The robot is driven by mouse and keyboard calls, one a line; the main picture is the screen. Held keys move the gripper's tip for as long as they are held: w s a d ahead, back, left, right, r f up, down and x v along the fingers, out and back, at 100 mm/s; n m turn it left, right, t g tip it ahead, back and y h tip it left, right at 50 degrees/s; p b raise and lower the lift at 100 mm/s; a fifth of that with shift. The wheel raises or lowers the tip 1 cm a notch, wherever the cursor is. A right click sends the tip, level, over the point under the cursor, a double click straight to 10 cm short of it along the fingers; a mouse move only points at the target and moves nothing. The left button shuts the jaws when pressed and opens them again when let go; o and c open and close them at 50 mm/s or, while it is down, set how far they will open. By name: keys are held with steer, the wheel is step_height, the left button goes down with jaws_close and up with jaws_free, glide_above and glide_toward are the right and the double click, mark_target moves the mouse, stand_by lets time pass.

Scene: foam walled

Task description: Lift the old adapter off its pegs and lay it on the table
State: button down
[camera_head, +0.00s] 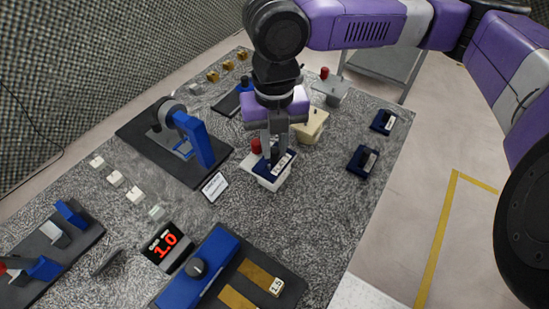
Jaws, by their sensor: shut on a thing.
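A dark blue adapter (264,168) with a white label sits at a white block (268,183) near the middle of the table. My gripper (275,154) points down at it from above, and its fingers are shut on the adapter. The adapter appears low over the white block; I cannot tell whether it still touches it, and the pegs are hidden.
A red knob (256,146) stands just left of my fingers, and a cream block (311,127) stands behind right. A blue device on a dark base (196,137) is to the left. A red display (167,246) is in front. The grey table (335,205) is bare at front right.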

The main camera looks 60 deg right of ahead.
mark_target(274, 150)
steer(key=shift+r, duration=0.2)
step_height(274, 150, up, 20)
steer(key=p, duration=0.1)
stand_by(0.5)
steer(key=shift+d+f+p, duration=0.1)
steer(key=shift+p, duration=0.25)
